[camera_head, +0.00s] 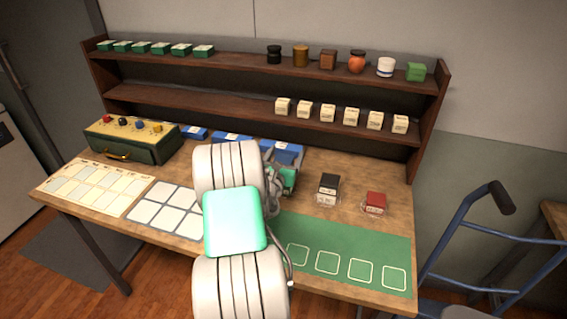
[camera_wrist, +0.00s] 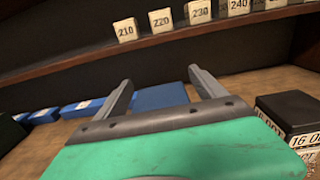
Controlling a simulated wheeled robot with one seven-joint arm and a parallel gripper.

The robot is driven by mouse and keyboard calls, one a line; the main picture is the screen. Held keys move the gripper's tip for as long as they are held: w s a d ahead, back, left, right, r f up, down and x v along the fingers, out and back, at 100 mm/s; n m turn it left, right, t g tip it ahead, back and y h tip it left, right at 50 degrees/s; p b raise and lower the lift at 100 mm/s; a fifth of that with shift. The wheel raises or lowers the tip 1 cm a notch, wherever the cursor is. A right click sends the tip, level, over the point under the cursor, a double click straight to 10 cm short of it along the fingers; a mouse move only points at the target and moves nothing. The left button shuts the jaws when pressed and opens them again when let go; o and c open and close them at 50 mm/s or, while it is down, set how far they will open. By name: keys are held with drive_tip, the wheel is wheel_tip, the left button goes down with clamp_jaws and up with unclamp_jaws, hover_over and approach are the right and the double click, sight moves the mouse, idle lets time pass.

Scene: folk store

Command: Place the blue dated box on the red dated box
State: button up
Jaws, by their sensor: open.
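The red dated box (camera_head: 375,203) is small, with a pale label on its front, and stands on the right of the table. Nothing is on top of it. My gripper (camera_wrist: 158,85) is open, its two fingers spread and pointing to the back of the table. In the wrist view a plain blue surface (camera_wrist: 160,97) shows between and beyond the fingers. In the head view a blue piece (camera_head: 285,150) lies just beyond my gripper. I cannot read a date on it, so I cannot tell whether it is the blue dated box. My arm hides part of the table.
A black dated box (camera_head: 328,188), also in the wrist view (camera_wrist: 292,112), stands right of my gripper. Other blue pieces (camera_head: 232,138) lie along the back. The shelf (camera_head: 245,103) carries numbered blocks. A green mat (camera_head: 345,247) is clear at front right. A drawer box (camera_head: 130,142) stands left.

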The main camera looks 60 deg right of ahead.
drive_tip(key=c, duration=1.7)
